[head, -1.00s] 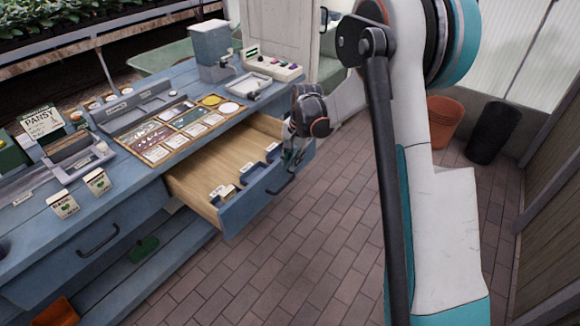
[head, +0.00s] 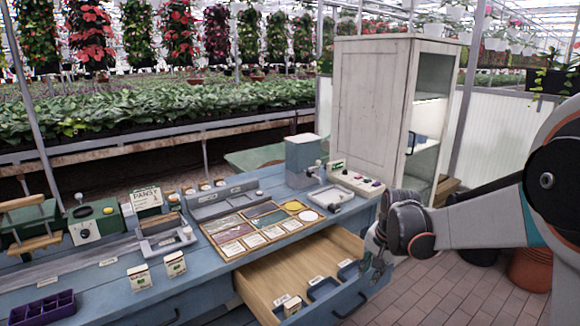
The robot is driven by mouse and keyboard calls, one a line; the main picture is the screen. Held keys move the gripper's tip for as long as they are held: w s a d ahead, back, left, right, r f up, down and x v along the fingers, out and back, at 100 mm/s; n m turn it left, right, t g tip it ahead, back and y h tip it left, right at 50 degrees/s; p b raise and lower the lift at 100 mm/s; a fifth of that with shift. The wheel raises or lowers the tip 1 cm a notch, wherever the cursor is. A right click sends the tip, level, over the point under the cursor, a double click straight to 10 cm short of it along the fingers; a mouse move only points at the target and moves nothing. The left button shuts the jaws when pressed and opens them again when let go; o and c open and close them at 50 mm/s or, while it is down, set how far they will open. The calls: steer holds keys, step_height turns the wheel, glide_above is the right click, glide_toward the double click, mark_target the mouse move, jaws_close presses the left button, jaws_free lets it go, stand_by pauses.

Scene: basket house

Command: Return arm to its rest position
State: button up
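My arm reaches in from the right edge, its forearm roughly level. My gripper (head: 374,262) points down by the right front corner of the open wooden drawer (head: 270,283). The fingers are small and overlap the drawer's edge, so I cannot tell whether they are open or touch it. I see nothing clearly held. The drawer holds small blue trays (head: 322,289) with labels and a small packet (head: 292,305) at the front.
The blue workbench (head: 85,285) bears a seed board (head: 262,228), two packets, a purple tray (head: 42,307) and a grey dispenser (head: 303,160). A white cabinet (head: 370,105) stands behind at the right, its side open. Brick floor (head: 440,290) is free at the lower right.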

steer(key=s+a+r+n+t, duration=0.1)
steer(key=s+r+n, duration=0.1)
steer(key=s+r, duration=0.4)
steer(key=s+a+r+n+t, duration=0.15)
steer(key=s+r, duration=0.25)
steer(key=s, duration=0.5)
steer(key=s+n+t+h, duration=0.1)
steer(key=s+n, duration=0.4)
steer(key=s, duration=0.8)
steer(key=shift+a+f+t, duration=0.15)
steer(key=shift+t, duration=0.3)
steer(key=shift+a, duration=0.15)
stand_by(3.8)
